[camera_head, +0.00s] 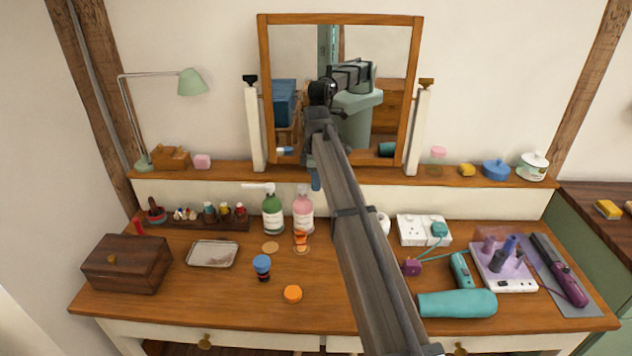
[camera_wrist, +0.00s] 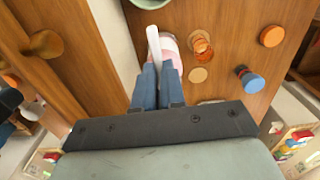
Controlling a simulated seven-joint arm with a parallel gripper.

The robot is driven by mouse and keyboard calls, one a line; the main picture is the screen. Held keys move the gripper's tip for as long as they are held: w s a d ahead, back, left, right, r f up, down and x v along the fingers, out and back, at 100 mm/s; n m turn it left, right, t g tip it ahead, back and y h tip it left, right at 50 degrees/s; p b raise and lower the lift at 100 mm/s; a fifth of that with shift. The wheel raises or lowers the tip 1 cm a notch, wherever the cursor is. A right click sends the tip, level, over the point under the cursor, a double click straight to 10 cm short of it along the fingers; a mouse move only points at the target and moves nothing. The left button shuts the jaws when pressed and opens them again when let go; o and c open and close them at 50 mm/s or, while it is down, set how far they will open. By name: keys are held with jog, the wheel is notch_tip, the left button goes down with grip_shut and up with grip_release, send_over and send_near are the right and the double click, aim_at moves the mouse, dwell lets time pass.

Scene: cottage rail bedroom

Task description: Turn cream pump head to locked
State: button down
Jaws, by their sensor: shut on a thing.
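A pink bottle (camera_head: 303,212) with a white label stands near the back of the dressing table. My gripper (camera_head: 316,182) is over its top, and its pump head is hidden there in the head view. In the wrist view the two blue fingers of my gripper (camera_wrist: 160,86) are shut on a white pump head (camera_wrist: 154,46), whose long nozzle points to the top of the picture. Part of the pink bottle (camera_wrist: 170,44) shows beneath it. A green bottle (camera_head: 272,214) stands upright just left of the pink one, its white pump nozzle (camera_head: 256,186) pointing left.
A small orange bottle (camera_head: 301,241) stands close in front of the pink bottle. A mirror (camera_head: 292,60) stands behind.

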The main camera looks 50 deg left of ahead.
jog(key=c, duration=1.2)
grip_release()
notch_tip(320, 180, up, 14)
jog(key=shift+f, duration=0.1)
jog(key=s+d+f+m+h, duration=0.1)
jog(key=s+d+f, duration=0.2)
jog(key=d+f, duration=0.8)
jog(key=s+d+f+m+h, duration=0.1)
jog(key=s+d+f, duration=0.4)
jog(key=d, duration=1.2)
jog(key=s+d+f+m+h, duration=0.1)
jog(key=s+d+f+m, duration=0.1)
jog(key=d+f, duration=1)
jog(key=d+f+m+g, duration=0.2)
jog(key=d+f+m, duration=0.3)
jog(key=d+f, duration=0.55)
jog(key=d+f+m+g, duration=0.1)
jog(key=d+f+m, duration=0.3)
jog(key=d+f, duration=0.65)
jog(key=s+d+f+m+g+y, duration=0.3)
jog(key=s+d+f+m, duration=1.1)
jog(key=s+d+f, duration=0.4)
jog(key=shift+s+d+g, duration=0.4)
jog(key=shift+s+d, duration=0.05)
jog(key=shift+d, duration=0.35)
